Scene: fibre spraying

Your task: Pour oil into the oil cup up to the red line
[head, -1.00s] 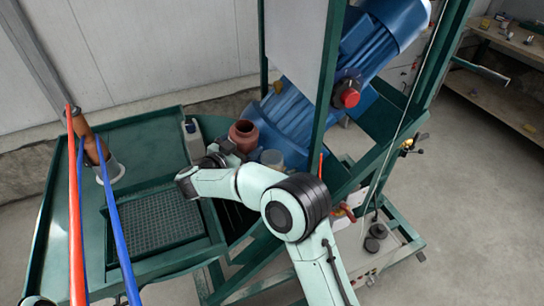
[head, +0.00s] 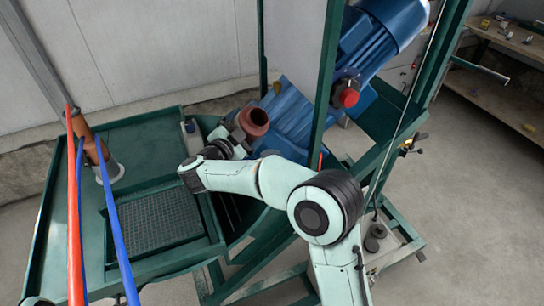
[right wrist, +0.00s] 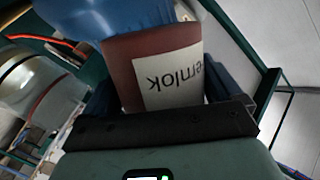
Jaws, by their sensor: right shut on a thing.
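My right gripper (head: 238,138) is shut on a red-brown container (head: 253,122), which has an open, round mouth. The container is raised and tilts to the right, in front of the blue motor housing. In the right wrist view the container (right wrist: 123,68) sits between the dark fingers, with a white label (right wrist: 172,75) printed upside down. A pale, translucent rounded thing (right wrist: 35,90) stands at the left of that view; I cannot tell if it is the oil cup. In the head view my right arm covers the spot below the container. My left gripper is out of view.
A dark grid tray (head: 155,222) lies on the green table (head: 130,130). A green frame post (head: 328,80) and a blue motor (head: 375,40) stand close to the right gripper. Red and blue hoses hang at left.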

